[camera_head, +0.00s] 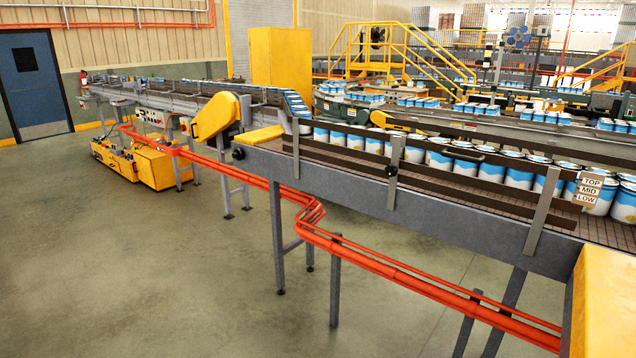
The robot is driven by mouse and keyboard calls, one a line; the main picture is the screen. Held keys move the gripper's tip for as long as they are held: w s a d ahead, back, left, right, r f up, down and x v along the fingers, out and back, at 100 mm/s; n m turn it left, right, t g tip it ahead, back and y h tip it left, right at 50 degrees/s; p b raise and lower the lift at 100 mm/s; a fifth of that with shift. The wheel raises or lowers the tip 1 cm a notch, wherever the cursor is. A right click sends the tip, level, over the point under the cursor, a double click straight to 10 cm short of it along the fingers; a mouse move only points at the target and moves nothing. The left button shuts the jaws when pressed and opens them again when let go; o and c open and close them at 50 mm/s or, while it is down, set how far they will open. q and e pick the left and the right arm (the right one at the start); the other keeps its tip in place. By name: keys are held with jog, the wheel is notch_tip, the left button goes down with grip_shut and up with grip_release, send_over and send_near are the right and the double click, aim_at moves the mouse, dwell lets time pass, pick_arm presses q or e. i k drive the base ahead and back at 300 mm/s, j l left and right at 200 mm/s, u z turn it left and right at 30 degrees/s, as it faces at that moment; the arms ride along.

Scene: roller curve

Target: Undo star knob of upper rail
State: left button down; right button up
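A conveyor with two dark guide rails runs along the right half of the head view. The upper rail (510,162) stands above the lower rail (470,188), both on upright grey brackets. A small dark knob (391,171) sits on the middle bracket (394,190), near the lower rail's height; its shape is too small to make out. A dark curved handle-like part (464,153) lies along the upper rail. A label plate (590,190) reading TOP, MID, LOW is at the rails' right end. Neither of my grippers is in view.
Blue-and-white cans (438,156) stand in a row behind the rails. Orange pipes (400,278) run below the conveyor's front side. A yellow cover (604,305) fills the lower right corner. A yellow cart (150,165) stands at left. The grey floor (150,280) at lower left is clear.

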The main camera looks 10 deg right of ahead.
aim_at(391, 170)
jog(key=i, duration=0.7)
jog(key=i+j, duration=0.15)
jog(key=i, duration=0.55)
jog(key=i+z, duration=0.4)
jog(key=i+j+z, duration=0.15)
jog(key=z, duration=0.2)
jog(key=i+j+z, duration=0.25)
jog(key=z, duration=0.15)
jog(key=i, duration=0.05)
